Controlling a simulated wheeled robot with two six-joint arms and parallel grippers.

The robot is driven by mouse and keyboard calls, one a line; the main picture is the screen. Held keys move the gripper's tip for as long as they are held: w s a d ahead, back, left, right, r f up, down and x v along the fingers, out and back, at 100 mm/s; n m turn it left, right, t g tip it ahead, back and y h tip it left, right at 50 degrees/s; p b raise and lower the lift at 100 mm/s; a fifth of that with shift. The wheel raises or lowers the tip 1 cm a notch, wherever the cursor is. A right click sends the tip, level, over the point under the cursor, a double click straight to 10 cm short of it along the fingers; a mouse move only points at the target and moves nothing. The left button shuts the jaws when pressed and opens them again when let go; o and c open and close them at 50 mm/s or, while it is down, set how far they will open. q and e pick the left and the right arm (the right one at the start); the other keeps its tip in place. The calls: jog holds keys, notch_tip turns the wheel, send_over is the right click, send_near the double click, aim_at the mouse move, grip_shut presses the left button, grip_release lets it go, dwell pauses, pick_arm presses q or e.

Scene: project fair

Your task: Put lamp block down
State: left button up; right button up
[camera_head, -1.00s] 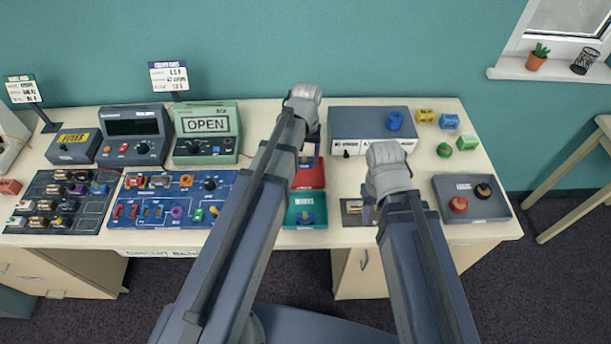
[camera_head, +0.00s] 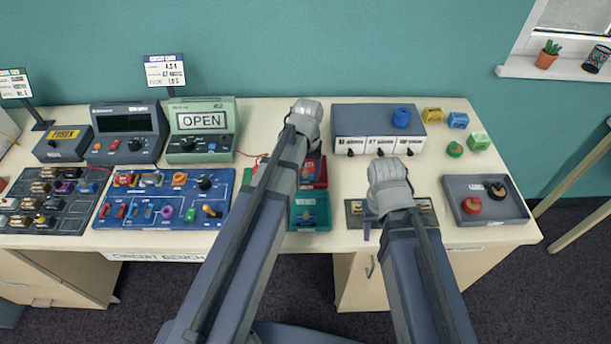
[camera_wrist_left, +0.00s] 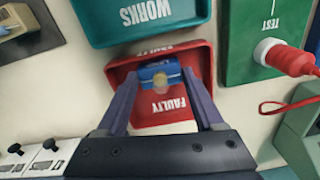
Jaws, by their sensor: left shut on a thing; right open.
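My left gripper (camera_wrist_left: 158,88) is shut on the lamp block (camera_wrist_left: 153,72), a small blue block with a pale round bulb. In the left wrist view it is over the red tray (camera_wrist_left: 122,72) marked FAULTY; I cannot tell whether it touches the tray floor. The red tray also shows in the head view (camera_head: 321,181), partly behind my left arm. A teal tray (camera_wrist_left: 92,22) marked WORKS lies beside it, and also shows in the head view (camera_head: 323,226). My right gripper (camera_head: 376,228) is open, low over the bench's front part, its fingers mostly hidden.
A green tester (camera_wrist_left: 240,45) with a red plug lies beside the trays. The OPEN meter (camera_head: 200,122) and a blue circuit board (camera_head: 150,214) are to the left. A grey tray (camera_head: 515,210) with red and black knobs and several loose coloured blocks are right.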

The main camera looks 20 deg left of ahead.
aim_at(306, 170)
pick_arm(q)
jog(key=shift+r, duration=0.1)
jog(key=shift+f, duration=0.2)
pick_arm(e)
jog(key=shift+f, duration=0.15)
pick_arm(q)
jog(key=o, duration=1.5)
jog(key=shift+r, duration=0.2)
pick_arm(e)
jog(key=shift+r, duration=0.2)
pick_arm(q)
notch_tip(306, 170, up, 12)
jog(key=p, duration=1.2)
jog(key=s+d+m+y, duration=0.1)
jog(key=s+d+m, duration=0.4)
jog(key=s+d, duration=0.5)
jog(key=s, duration=0.4)
jog(key=shift+s+d, duration=0.15)
jog(key=shift+d, duration=0.1)
pick_arm(e)
notch_tip(306, 170, up, 12)
